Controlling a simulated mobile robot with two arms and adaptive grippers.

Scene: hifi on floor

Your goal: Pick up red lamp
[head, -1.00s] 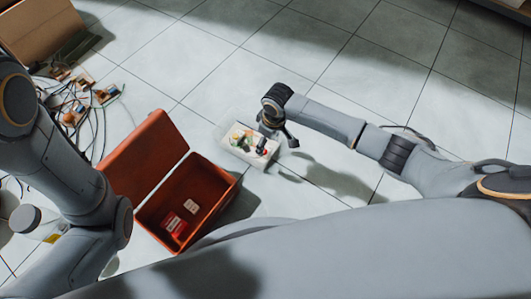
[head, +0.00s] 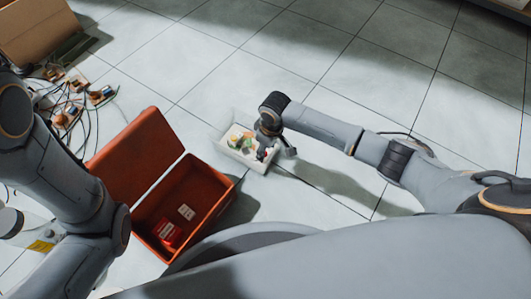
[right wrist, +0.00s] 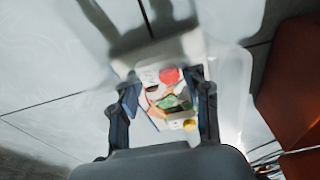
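The red lamp (right wrist: 170,76) is a round red cap on a small white block. In the right wrist view it sits between the tips of my right gripper (right wrist: 164,78), whose two dark fingers stand apart with no clear contact. The white tray (head: 226,148) holds it among several small parts. In the head view my right gripper (head: 270,142) hangs over the tray's right side and hides part of its contents. My left arm is at the left, but its gripper fingers do not show.
A yellow lamp (right wrist: 190,125) and a green part (right wrist: 176,103) lie close by the red one. An open orange-red box (head: 212,196) with a red-and-white packet stands beside the tray. Loose wired parts (head: 68,116) and a cardboard box (head: 35,30) are at upper left. Floor beyond the tray is clear.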

